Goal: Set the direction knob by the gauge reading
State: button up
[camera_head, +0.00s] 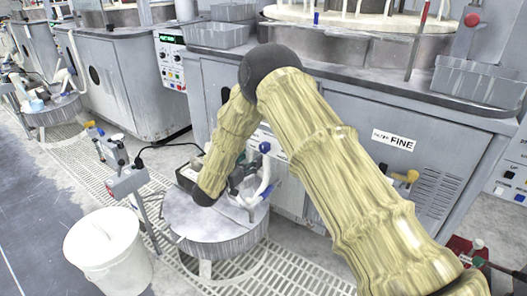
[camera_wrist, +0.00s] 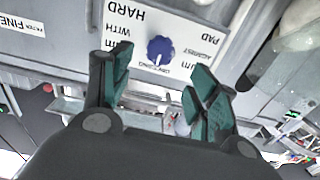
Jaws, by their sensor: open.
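The blue direction knob (camera_wrist: 160,50) sits on a white panel (camera_wrist: 185,18) in the wrist view. The panel appears upside down, with words such as WITH, AGAINST, HARD and PAD around the knob. My gripper (camera_wrist: 157,70) is open, its teal fingers on either side of the knob in the picture. No contact with the knob shows, and the distance to it is hard to judge. In the head view my arm hides most of my gripper and much of the panel. I cannot make out a gauge or its reading in either view.
A round grey stand (camera_head: 215,225) is below my arm, with a white bucket (camera_head: 105,250) left of it. A control box (camera_head: 170,60) with a green display is at the back left.

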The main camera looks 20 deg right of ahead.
aim_at(263, 149)
jog(key=b+x, duration=0.1)
jog(key=x, duration=0.8)
jog(key=shift+w+d, duration=0.1)
jog(key=c, duration=1)
